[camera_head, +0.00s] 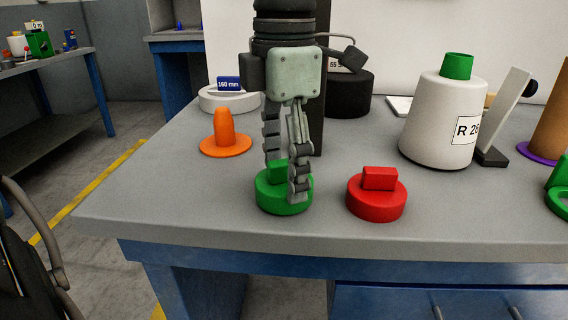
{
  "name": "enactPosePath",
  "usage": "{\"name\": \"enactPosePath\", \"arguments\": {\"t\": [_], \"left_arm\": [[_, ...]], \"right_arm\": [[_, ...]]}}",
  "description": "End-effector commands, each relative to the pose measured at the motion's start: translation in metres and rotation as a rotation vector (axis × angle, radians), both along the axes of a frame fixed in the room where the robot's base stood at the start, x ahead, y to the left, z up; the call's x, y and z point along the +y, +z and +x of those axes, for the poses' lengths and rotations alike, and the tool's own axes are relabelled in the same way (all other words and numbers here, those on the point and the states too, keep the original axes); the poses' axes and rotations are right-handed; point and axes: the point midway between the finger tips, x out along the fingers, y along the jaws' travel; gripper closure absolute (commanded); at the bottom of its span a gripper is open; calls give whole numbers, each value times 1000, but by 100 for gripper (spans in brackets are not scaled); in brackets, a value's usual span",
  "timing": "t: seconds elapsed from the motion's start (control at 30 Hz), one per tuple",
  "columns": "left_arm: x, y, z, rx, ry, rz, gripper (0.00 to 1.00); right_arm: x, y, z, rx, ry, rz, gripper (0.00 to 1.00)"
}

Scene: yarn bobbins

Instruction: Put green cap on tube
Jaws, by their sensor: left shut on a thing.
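A round green cap (271,194) with a raised block grip on top sits on the grey table near its front edge. My left gripper (287,172) points straight down over it and is shut on its raised grip. The fingers hide part of the cap. A white yarn bobbin (425,125) labelled "R 28", its last part hard to read, stands upright at the right, with a green tube end (457,66) sticking out of its top. A brown tube (553,125) on a purple base stands at the right edge, partly cut off. My right gripper is not in view.
A red cap (377,199) lies just right of the green cap. An orange cone piece (225,135) stands behind it to the left. A tilted white panel (505,108) stands beside the bobbin. The table's (190,215) front left is clear.

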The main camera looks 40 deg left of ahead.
Motion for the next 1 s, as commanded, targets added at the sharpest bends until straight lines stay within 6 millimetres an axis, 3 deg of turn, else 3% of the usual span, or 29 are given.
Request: {"name": "enactPosePath", "arguments": {"t": [0.63,0.67,0.8,1.0], "left_arm": [[0,-7,0,-1,0,1,49],[0,-6,0,-1,0,1,30],[0,-6,0,0,0,0,13],[0,-6,0,0,0,0,9]], "right_arm": [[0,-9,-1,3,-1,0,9],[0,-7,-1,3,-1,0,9],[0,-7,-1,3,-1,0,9],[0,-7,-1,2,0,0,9]]}}
